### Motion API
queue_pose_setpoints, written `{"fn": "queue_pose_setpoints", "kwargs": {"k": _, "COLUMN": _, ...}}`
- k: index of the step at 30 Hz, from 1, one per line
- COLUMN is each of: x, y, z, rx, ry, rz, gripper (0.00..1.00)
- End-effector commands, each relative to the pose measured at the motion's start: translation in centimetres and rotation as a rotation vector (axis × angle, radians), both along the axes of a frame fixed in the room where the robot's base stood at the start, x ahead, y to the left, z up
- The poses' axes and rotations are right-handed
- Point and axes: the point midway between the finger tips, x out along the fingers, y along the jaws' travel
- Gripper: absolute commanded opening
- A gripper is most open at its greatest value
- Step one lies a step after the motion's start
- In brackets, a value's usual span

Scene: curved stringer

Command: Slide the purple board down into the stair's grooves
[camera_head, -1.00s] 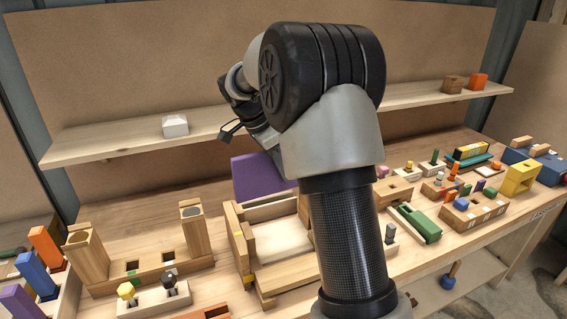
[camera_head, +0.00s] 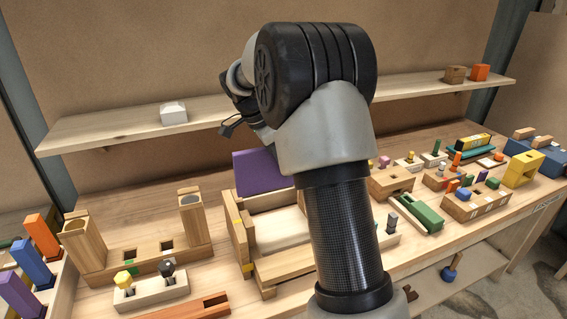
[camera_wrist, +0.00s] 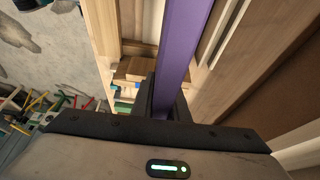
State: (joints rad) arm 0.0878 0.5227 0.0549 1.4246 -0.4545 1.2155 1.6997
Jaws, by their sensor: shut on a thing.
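The purple board (camera_head: 262,171) stands upright at the back of the wooden stair (camera_head: 243,238), behind its pale step boards, in the head view. In the wrist view the purple board (camera_wrist: 184,40) runs edge-on from the top of the picture down between the dark fingers of my gripper (camera_wrist: 168,98), which are shut on it. Wooden parts lie on both sides of the board there. My arm hides the right part of the board and stair in the head view, and the gripper itself is hidden there. I cannot tell whether the board's ends sit in the grooves.
A two-post wooden block (camera_head: 140,262) stands left of the stair, with a pale block with pegs (camera_head: 150,291) in front. A shelf (camera_head: 110,131) runs behind. Several peg blocks and a yellow block (camera_head: 523,168) fill the bench's right side.

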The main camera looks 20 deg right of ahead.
Motion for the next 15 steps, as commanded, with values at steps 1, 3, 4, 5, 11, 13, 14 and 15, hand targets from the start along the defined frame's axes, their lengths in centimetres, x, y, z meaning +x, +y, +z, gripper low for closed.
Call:
{"fn": "queue_pose_setpoints", "kwargs": {"k": 1, "x": 0.0, "y": 0.0, "z": -0.9, "rx": -0.001, "ry": 0.0, "rz": 0.0, "gripper": 0.0}}
{"fn": "queue_pose_setpoints", "kwargs": {"k": 3, "x": 0.0, "y": 0.0, "z": -1.5, "rx": -0.001, "ry": 0.0, "rz": 0.0, "gripper": 0.0}}
{"fn": "queue_pose_setpoints", "kwargs": {"k": 4, "x": 0.0, "y": 0.0, "z": -1.8, "rx": -0.001, "ry": 0.001, "rz": 0.0, "gripper": 0.0}}
{"fn": "queue_pose_setpoints", "kwargs": {"k": 5, "x": 0.0, "y": 0.0, "z": -2.0, "rx": -0.001, "ry": 0.001, "rz": 0.0, "gripper": 0.0}}
{"fn": "queue_pose_setpoints", "kwargs": {"k": 11, "x": 0.0, "y": -0.1, "z": -2.6, "rx": -0.001, "ry": 0.0, "rz": 0.0, "gripper": 0.0}}
{"fn": "queue_pose_setpoints", "kwargs": {"k": 13, "x": 0.0, "y": -0.1, "z": -2.6, "rx": -0.001, "ry": 0.0, "rz": 0.0, "gripper": 0.0}}
{"fn": "queue_pose_setpoints", "kwargs": {"k": 14, "x": 0.0, "y": -0.1, "z": -2.6, "rx": -0.001, "ry": 0.0, "rz": 0.0, "gripper": 0.0}}
{"fn": "queue_pose_setpoints", "kwargs": {"k": 15, "x": 0.0, "y": -0.1, "z": -2.5, "rx": -0.001, "ry": 0.0, "rz": 0.0, "gripper": 0.0}}
